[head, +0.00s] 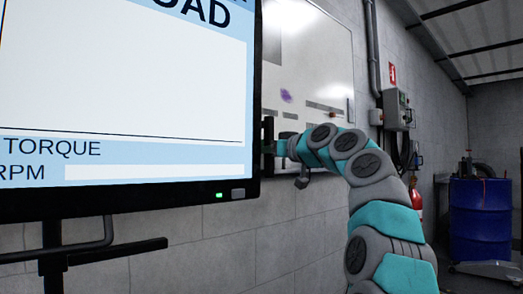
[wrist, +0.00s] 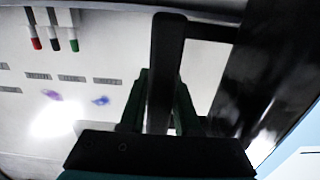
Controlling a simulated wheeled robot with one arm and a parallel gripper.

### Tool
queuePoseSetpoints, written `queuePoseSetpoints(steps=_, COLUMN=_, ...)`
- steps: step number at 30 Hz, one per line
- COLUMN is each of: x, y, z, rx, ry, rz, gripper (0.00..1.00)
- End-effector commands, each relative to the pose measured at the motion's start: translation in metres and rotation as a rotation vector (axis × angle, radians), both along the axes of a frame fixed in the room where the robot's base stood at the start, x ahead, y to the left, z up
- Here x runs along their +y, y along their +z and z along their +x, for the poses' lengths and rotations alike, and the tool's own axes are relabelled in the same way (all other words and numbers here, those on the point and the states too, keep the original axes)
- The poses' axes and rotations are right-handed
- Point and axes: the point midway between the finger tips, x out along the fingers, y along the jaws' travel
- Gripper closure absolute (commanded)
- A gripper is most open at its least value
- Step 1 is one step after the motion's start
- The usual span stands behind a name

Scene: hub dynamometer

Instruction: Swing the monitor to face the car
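The monitor (head: 125,95) fills the left of the head view, its lit screen turned toward me, with "TORQUE" and "RPM" rows at the bottom. A black handle (head: 268,132) stands off its right edge. My gripper (head: 279,148) is at that handle, reaching in from the right. In the wrist view the handle's bar (wrist: 166,60) runs between the two dark green fingers, which appear closed against it on both sides. The monitor's black edge (wrist: 260,75) fills the right of the wrist view. The car is not in view.
A whiteboard (head: 312,60) with markers hangs on the grey block wall behind. A black stand arm (head: 115,252) is under the monitor. At the right are a wall box (head: 397,110), a red extinguisher (head: 415,200) and a blue drum (head: 480,210).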

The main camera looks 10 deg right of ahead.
Motion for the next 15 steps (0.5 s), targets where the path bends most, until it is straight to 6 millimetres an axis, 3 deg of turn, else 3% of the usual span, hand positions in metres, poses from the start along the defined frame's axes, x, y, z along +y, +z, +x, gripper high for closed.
queuePoseSetpoints(steps=1, x=0.0003, y=-0.0008, z=0.0002, rx=0.001, ry=0.0, rz=-0.001, gripper=0.62)
queuePoseSetpoints(steps=6, x=-0.0001, y=-0.0007, z=0.0002, rx=0.0, ry=0.0, rz=0.0, gripper=0.43)
queuePoseSetpoints(steps=15, x=-0.0008, y=-0.0007, z=-0.0003, rx=0.001, ry=-0.001, rz=0.001, gripper=0.43)
